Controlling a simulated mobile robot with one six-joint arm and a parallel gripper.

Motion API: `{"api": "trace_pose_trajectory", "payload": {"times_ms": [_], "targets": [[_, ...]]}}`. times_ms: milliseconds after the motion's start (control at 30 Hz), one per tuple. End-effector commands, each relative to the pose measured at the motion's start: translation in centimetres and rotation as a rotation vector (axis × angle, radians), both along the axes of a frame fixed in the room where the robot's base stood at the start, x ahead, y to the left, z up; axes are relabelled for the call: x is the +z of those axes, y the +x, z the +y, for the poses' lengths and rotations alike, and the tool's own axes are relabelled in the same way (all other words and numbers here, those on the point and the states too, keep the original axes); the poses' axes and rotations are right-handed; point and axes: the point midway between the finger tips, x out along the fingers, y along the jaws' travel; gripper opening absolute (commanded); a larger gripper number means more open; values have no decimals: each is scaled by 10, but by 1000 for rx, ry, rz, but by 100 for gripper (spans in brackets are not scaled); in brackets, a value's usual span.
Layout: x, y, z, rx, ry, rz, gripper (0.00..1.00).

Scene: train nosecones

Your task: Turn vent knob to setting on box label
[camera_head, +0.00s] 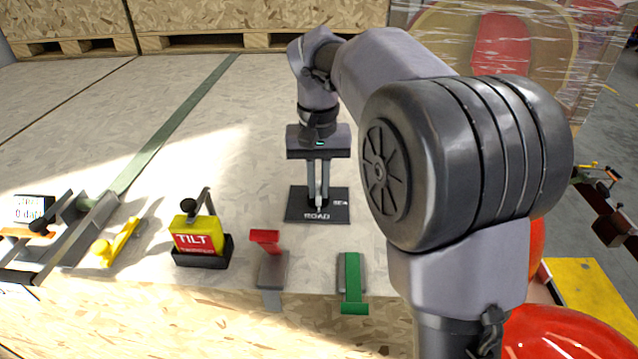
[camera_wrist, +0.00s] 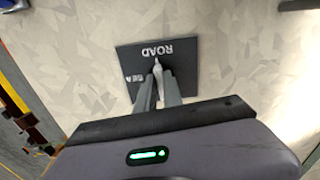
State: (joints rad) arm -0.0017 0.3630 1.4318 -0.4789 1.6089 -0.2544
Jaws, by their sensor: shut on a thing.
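A dark square plate (camera_head: 333,213) lies on the pale wooden top, with "ROAD" on its near edge and smaller white lettering, perhaps "SEA", at its right. The plate also shows in the wrist view (camera_wrist: 190,62). A small pale pointer of the vent knob (camera_head: 319,207) shows between my fingertips, directed toward "ROAD"; it also shows in the wrist view (camera_wrist: 157,65). My gripper (camera_head: 318,198) points straight down and is shut on the knob, whose body is mostly hidden by the fingers. I cannot make out a box label naming a setting.
A yellow and red "TILT" indicator (camera_head: 199,240) stands left of the plate. A red-topped bracket (camera_head: 266,255) and a green clip (camera_head: 352,280) sit at the front edge. A yellow piece (camera_head: 119,242) and a scale-like device with a white display (camera_head: 35,208) are farther left.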

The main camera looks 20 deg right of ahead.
Motion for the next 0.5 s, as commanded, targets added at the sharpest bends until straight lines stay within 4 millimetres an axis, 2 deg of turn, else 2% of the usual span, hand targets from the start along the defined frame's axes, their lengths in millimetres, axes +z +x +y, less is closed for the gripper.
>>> {"api": "trace_pose_trajectory", "payload": {"times_ms": [500], "targets": [[0,1,0,-107,0,-1,0]]}}
